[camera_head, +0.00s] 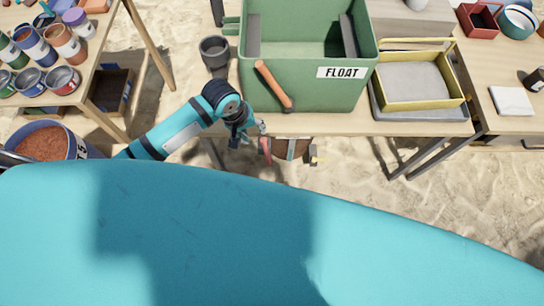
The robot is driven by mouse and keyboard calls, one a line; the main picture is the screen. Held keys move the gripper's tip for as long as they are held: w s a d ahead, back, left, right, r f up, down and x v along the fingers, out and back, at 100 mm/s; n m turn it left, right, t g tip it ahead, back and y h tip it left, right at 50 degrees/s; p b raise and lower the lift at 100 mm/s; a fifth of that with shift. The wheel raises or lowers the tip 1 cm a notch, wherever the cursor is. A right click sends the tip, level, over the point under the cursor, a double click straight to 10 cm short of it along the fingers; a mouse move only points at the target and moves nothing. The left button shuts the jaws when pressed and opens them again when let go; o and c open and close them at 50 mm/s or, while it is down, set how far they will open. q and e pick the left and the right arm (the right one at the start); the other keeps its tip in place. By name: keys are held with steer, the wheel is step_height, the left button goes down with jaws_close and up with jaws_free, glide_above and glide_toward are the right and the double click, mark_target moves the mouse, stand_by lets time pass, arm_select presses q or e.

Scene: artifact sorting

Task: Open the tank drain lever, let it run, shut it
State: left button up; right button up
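The green tank (310,88) with a white FLOAT label stands on the wooden table at the top centre. Its orange lever (273,85) is on the front wall, slanting from upper left to lower right. My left gripper (250,131) is in front of the table edge, below and left of the lever's lower end, and appears apart from it. Its fingers are small and dark, so I cannot tell whether they are open. My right gripper is not in view.
Paint cans (63,79) crowd the left table. A bucket of reddish material (42,143) stands lower left.

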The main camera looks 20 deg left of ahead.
arm_select(q)
step_height(320, 180, up, 8)
glide_above(268, 157)
steer(key=s+a, duration=0.2)
steer(key=a, duration=0.1)
steer(key=g, duration=0.1)
steer(key=b+x, duration=0.1)
steer(key=x, duration=1.5)
steer(key=shift+w+a+f+b, duration=0.15)
steer(key=shift+w+f+b, duration=0.1)
steer(key=shift+f+b, duration=0.15)
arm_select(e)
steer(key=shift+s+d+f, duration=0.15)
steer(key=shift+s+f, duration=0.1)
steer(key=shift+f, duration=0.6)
arm_select(q)
jaws_close()
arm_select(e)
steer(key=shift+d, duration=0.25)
